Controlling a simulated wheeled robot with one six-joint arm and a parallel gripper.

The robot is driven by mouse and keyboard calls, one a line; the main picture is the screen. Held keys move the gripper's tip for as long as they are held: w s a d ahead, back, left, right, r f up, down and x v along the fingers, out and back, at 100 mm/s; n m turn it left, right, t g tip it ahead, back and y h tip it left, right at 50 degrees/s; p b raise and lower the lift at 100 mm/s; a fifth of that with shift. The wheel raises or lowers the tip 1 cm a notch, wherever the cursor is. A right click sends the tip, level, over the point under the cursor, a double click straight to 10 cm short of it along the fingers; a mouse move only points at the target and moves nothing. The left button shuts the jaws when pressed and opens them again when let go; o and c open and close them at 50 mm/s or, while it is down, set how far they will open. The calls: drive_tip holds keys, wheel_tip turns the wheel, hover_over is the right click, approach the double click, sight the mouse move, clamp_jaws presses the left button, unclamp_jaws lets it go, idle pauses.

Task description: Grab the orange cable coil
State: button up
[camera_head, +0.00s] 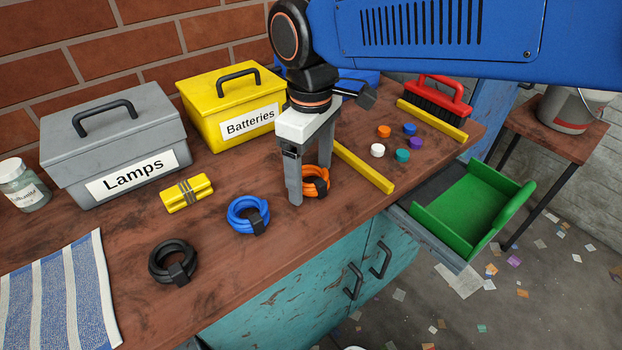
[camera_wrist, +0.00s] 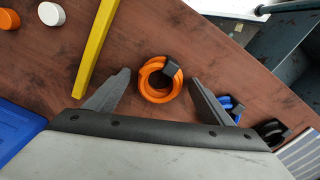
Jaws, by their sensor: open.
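The orange cable coil (camera_head: 317,178) lies on the brown wooden bench, partly hidden behind a finger of my gripper in the head view. In the wrist view the whole orange coil (camera_wrist: 157,92) shows, with a black tie at its upper right. My gripper (camera_head: 309,190) points down at the coil and is open. In the wrist view its two fingers (camera_wrist: 158,80) stand on either side of the coil, with a gap on each side. Nothing is held.
A blue coil (camera_head: 246,214) and a black coil (camera_head: 172,262) lie to the left. A yellow bar (camera_head: 362,167) lies close on the right. Yellow Batteries box (camera_head: 215,125) and grey Lamps box (camera_head: 75,165) stand behind. Several coloured caps (camera_head: 402,155) lie beyond the bar.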

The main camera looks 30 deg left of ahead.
drive_tip(key=shift+f, duration=0.2)
drive_tip(key=c, duration=1.2)
drive_tip(key=shift+r, duration=0.1)
